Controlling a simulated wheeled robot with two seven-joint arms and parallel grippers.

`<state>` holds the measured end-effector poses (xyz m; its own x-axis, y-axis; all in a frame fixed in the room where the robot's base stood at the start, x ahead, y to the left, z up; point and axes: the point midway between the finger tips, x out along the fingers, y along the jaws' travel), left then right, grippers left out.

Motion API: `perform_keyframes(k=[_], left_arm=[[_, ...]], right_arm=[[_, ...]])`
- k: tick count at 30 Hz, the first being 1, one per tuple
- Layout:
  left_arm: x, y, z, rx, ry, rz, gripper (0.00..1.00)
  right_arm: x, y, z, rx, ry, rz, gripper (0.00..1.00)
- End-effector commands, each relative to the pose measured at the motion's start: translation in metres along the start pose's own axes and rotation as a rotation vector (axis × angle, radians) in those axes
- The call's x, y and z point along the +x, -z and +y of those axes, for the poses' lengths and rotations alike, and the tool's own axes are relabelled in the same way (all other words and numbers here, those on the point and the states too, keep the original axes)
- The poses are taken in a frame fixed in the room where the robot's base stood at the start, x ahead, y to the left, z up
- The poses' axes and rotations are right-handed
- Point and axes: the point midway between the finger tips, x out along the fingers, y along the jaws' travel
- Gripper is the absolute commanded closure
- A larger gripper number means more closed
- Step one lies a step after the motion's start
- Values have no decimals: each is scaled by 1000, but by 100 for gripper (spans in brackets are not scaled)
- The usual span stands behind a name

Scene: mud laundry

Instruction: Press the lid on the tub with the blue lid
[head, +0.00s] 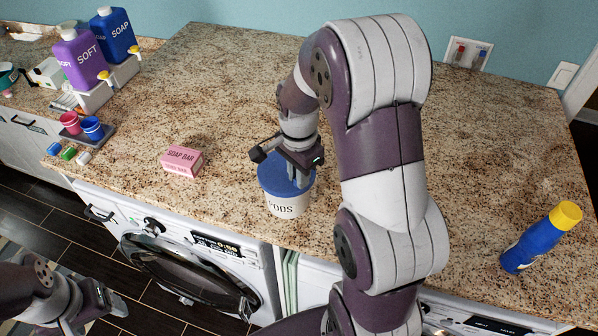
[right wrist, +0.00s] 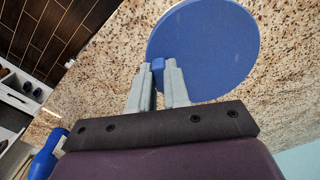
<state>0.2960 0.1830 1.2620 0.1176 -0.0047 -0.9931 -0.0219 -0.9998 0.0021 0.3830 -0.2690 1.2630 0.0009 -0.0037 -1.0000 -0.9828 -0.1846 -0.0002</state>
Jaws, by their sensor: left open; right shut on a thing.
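The white tub (head: 286,204) marked PODS stands upright on the granite counter near its front edge. The round blue lid (head: 272,172) is at the top of the tub; I cannot tell whether it sits fully down on the rim. My right gripper (head: 300,180) reaches down over the lid. In the right wrist view my right gripper (right wrist: 158,75) is shut on a small blue grip at the edge of the lid (right wrist: 210,45), which hides the tub there. My left gripper (head: 117,306) is open and empty, low at the left, in front of the washer and below the counter.
A pink soap bar box (head: 181,161) lies left of the tub. A blue bottle with a yellow cap (head: 540,238) is at the right. Purple (head: 80,58) and blue (head: 115,36) dispensers and a cup tray (head: 85,140) are at the left. The counter behind the tub is clear.

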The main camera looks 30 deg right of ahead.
Motion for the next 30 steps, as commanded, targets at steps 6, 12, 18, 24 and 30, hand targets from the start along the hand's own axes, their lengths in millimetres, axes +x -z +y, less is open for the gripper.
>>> perform_keyframes(k=[6,12,18,24,30], left_arm=[[2,0,0,0,0,0,28],[1,0,0,0,0,0,28],[2,0,0,0,0,0,28],[3,0,0,0,0,0,28],[2,0,0,0,0,0,28]], right_arm=[[3,0,0,0,0,0,100],[3,0,0,0,0,0,100],[4,0,0,0,0,0,100],[7,-1,1,0,0,0,100],[7,-1,1,0,0,0,100]])
